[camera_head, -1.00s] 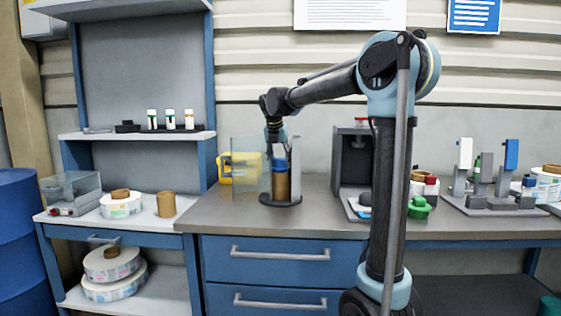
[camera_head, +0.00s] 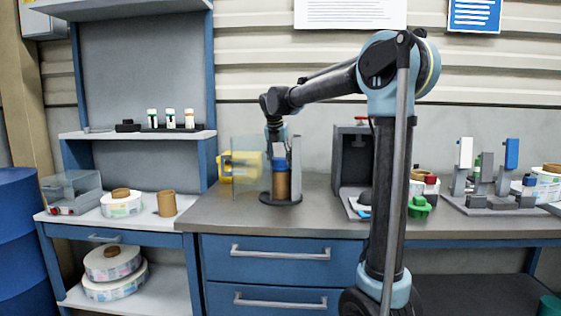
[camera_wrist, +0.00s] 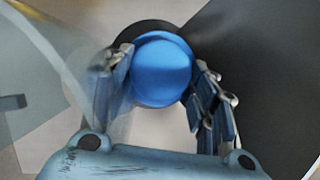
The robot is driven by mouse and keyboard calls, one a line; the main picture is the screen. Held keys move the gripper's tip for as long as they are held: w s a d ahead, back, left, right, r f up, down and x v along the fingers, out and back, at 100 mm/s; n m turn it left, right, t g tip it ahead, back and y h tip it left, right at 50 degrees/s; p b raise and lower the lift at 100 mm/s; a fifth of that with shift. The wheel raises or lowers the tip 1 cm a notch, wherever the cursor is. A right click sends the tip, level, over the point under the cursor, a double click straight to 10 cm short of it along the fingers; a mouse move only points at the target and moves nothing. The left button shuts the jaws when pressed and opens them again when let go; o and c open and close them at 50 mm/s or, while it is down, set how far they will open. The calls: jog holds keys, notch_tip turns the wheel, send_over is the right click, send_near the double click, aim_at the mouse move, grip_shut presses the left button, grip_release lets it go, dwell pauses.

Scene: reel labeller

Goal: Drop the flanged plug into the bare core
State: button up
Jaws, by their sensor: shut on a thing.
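The blue flanged plug (camera_wrist: 161,69) is round-topped and sits between my gripper's fingers in the wrist view. My gripper (camera_wrist: 163,84) is shut on it, with a finger on each side. In the head view the blue plug (camera_head: 281,165) is at the top of the upright brown core (camera_head: 282,186), in line with it. The core stands on a dark round base (camera_head: 281,199) on the workbench. How deep the plug sits in the core cannot be told. The core is hidden below the plug in the wrist view.
A clear panel (camera_head: 249,168) stands left of the core and a grey post (camera_head: 297,168) right of it. A yellow device (camera_head: 227,168) is behind. Another brown core (camera_head: 166,204) stands on the left shelf. A dark machine (camera_head: 349,157) is to the right.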

jog(key=shift+f, duration=0.5)
dwell(0.3)
jog(key=o, duration=1.1)
jog(key=shift+o, duration=0.2)
jog(key=v, duration=1.1)
